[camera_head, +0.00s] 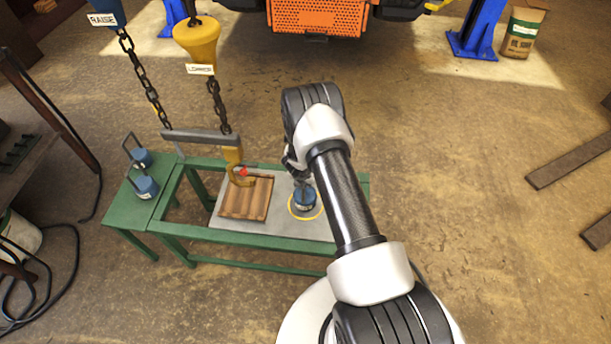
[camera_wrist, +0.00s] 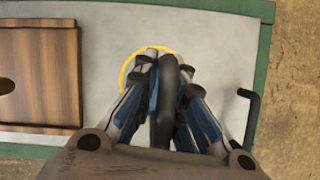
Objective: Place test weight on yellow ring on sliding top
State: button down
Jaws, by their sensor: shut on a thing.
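A blue test weight (camera_head: 305,198) is at the yellow ring (camera_head: 293,210) on the grey sliding top (camera_head: 240,226). My gripper (camera_head: 301,176) is above it, shut on the weight's dark handle. In the wrist view my gripper (camera_wrist: 165,100) has both fingers against the dark handle (camera_wrist: 166,110), and blue parts of the weight show beside the fingers. The upper left arc of the ring (camera_wrist: 127,68) shows there; the rest is hidden. I cannot tell whether the weight touches the top or hangs just above it.
A wooden board (camera_head: 247,198) lies on the top, left of the ring. More blue weights (camera_head: 146,187) stand on a green side shelf (camera_head: 124,201).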

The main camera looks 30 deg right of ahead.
jog(key=shift+w+f, duration=0.1)
jog(key=shift+f, duration=0.4)
jog(key=c, duration=2.1)
grip_release()
jog(key=shift+f, duration=0.1)
jog(key=o, duration=0.4)
jog(key=shift+o, duration=0.2)
jog(key=p+v, duration=0.2)
jog(key=v, duration=1)
